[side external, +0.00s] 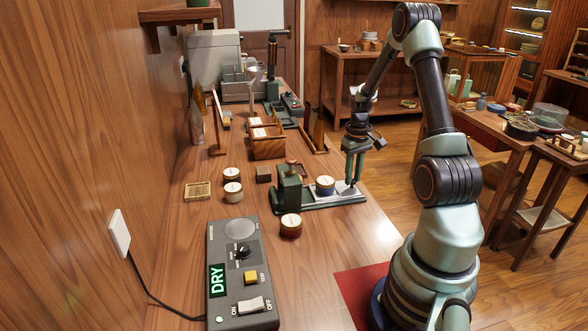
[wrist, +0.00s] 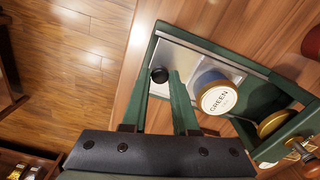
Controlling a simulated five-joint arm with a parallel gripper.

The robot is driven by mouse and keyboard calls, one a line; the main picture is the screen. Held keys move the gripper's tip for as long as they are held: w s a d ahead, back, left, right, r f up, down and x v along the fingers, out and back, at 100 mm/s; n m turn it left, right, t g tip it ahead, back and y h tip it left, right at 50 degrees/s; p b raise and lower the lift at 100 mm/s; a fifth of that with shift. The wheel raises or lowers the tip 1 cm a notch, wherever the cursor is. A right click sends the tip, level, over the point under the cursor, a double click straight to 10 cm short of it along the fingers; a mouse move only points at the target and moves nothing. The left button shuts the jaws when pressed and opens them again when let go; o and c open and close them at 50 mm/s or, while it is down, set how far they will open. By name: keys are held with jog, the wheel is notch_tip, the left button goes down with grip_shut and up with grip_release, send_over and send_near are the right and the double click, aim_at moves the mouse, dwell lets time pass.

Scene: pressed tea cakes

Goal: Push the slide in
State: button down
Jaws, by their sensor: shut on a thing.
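The slide, a pale metal plate (side external: 346,190), lies on the green base of the press (side external: 289,190). In the wrist view the slide (wrist: 180,57) shows with a black knob (wrist: 159,75) near its outer end. A blue tin with a cream lid (side external: 325,185) stands on the slide, outside the press frame; its lid reads GREEN in the wrist view (wrist: 219,96). My gripper (side external: 353,184) points down at the outer end of the slide. In the wrist view its fingers (wrist: 163,79) are shut on the knob, one to each side.
A dark lidded tin (side external: 291,226) stands in front of the press, and two tins (side external: 232,184) stand to its left. A grey control box (side external: 238,272) reading DRY sits nearer. A wooden box (side external: 267,142) stands behind. The table's right edge is close to the slide's outer end.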

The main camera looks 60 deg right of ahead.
aim_at(318, 181)
jog(key=w+a, duration=0.7)
jog(key=shift+w+a, duration=0.2)
jog(key=shift+w, duration=0.1)
jog(key=c, duration=0.7)
grip_release()
jog(key=shift+r, duration=0.1)
notch_tip(318, 181, up, 12)
